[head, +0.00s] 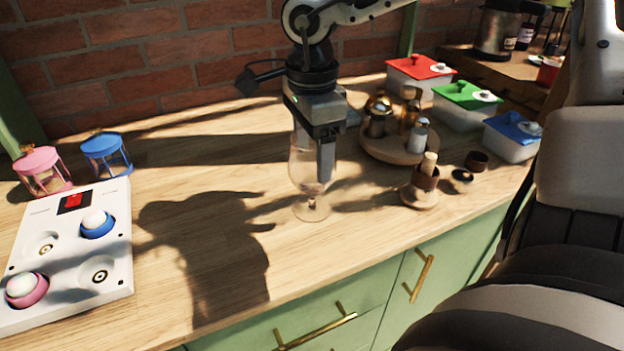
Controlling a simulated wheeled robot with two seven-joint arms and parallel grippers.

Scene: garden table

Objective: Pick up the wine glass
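The clear wine glass (300,172) stands upright near the middle of the wooden counter, its round foot on the wood. My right gripper (318,165) points straight down at the glass from above. One dark finger overlaps the right part of the bowl; the other finger is hard to make out. I cannot tell whether the fingers are around, inside or in front of the bowl, or whether they press on it. My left gripper is not in view.
A round wooden stand (385,150) with several bottles is right of the glass, with a wooden mortar (425,180) nearer. Lidded boxes, including a green-lidded one (465,110), stand behind. A white panel (70,250) and two small lanterns are left. The counter between is clear.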

